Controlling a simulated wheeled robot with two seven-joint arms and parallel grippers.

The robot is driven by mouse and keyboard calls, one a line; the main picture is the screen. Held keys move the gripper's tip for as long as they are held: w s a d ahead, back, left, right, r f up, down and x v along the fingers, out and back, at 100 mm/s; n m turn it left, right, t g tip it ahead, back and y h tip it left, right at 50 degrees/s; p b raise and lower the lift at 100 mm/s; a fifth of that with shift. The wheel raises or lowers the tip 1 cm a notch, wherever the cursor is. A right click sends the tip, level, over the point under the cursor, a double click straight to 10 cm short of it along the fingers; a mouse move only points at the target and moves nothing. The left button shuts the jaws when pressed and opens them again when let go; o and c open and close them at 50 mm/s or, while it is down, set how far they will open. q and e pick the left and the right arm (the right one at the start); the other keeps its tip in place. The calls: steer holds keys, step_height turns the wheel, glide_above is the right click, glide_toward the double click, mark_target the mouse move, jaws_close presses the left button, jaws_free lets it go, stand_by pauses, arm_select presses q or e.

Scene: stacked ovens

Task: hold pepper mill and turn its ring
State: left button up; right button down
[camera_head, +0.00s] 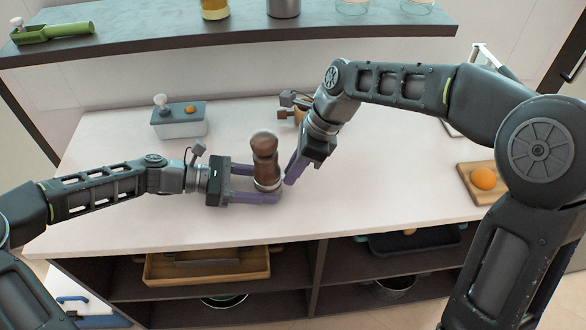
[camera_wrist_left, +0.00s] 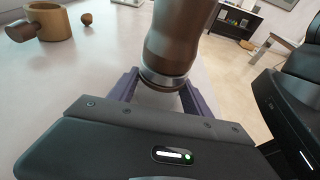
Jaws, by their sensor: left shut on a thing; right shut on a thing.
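The brown pepper mill (camera_head: 264,158) stands upright on the white counter, with a silvery ring (camera_head: 267,184) near its base. It also shows in the left wrist view (camera_wrist_left: 178,38), where the ring (camera_wrist_left: 165,78) sits between the purple fingers. My left gripper (camera_head: 265,187) comes in from the left and is shut on the lower part of the mill. My right gripper (camera_head: 286,178) reaches down from the upper right with its purple fingers at the mill's right side, shut on the mill. The exact contact of its far finger is hidden.
A grey-blue box (camera_head: 180,124) with a white knob and an orange item stands behind on the left. An orange (camera_head: 483,178) sits on a wooden board (camera_head: 484,197) at right. A raised shelf (camera_head: 240,36) runs along the back. The counter's front left is clear.

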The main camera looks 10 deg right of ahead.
steer(key=shift+w+n, duration=0.15)
steer(key=shift+n, duration=0.15)
steer(key=shift+w+n+g, duration=0.6)
steer(key=shift+w+n, duration=0.1)
steer(key=shift+n, duration=0.6)
steer(key=shift+w+a+n+g+h, duration=0.15)
steer(key=shift+w+n+g, duration=0.15)
steer(key=shift+n, duration=0.45)
steer(key=shift+w+a+n+g+h, duration=0.1)
steer(key=shift+w+n+g+h, duration=0.2)
steer(key=shift+n, duration=0.45)
steer(key=c, duration=1.4)
jaws_free()
steer(key=shift+c, duration=0.2)
steer(key=shift+d, duration=0.1)
